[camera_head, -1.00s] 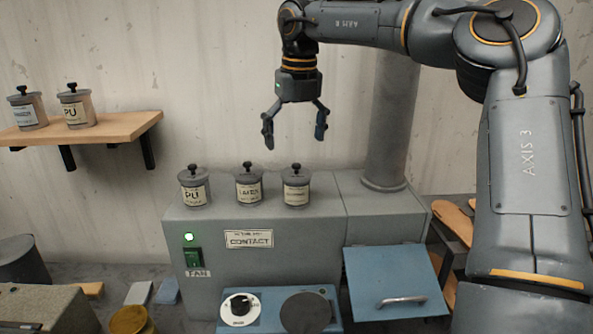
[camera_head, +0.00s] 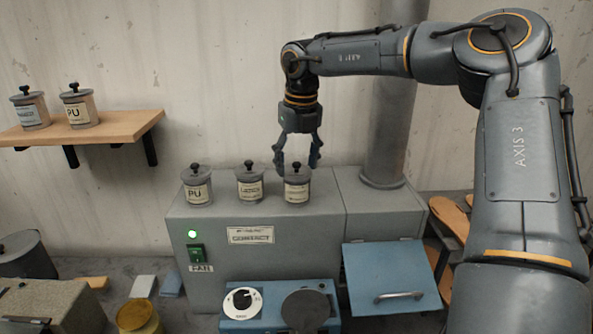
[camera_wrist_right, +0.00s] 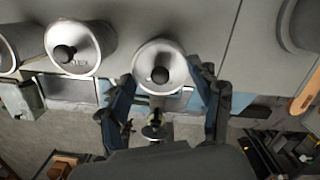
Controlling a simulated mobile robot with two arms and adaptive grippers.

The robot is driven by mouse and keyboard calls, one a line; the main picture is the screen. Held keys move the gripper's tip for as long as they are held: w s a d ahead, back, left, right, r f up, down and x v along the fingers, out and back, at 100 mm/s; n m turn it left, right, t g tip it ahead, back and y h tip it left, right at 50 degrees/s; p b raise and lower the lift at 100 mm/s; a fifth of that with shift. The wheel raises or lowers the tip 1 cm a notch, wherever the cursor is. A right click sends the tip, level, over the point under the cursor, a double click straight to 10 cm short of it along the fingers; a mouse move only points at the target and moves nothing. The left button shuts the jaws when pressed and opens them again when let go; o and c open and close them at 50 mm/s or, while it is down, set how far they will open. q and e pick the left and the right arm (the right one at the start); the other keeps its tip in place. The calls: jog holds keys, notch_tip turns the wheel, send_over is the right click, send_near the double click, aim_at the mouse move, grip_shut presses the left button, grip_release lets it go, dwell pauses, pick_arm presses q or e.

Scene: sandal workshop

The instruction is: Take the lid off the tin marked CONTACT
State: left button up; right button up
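Three grey lidded tins with black knobs stand on the grey cabinet. The left tin (camera_head: 196,187) reads PU; the middle tin (camera_head: 249,185) has a label too blurred to read surely. The right tin (camera_head: 297,189) also has an unreadable label. My right gripper (camera_head: 297,165) points down over the right tin, open, its fingers on either side of the lid knob. In the wrist view that tin's lid (camera_wrist_right: 150,57) lies between the spread fingers (camera_wrist_right: 161,76), with nothing gripped. My left gripper is not in view.
A wooden shelf (camera_head: 130,126) holds two more tins: a PU tin (camera_head: 79,109) and a tin with an unclear label (camera_head: 29,108). A sign on the cabinet (camera_head: 320,225) reads CONTACT. A blue hinged panel (camera_head: 395,265) and a round plate (camera_head: 305,311) are in front.

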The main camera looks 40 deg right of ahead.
jog(key=shift+s, duration=0.15)
jog(key=c, duration=1.1)
jog(key=shift+f, duration=0.1)
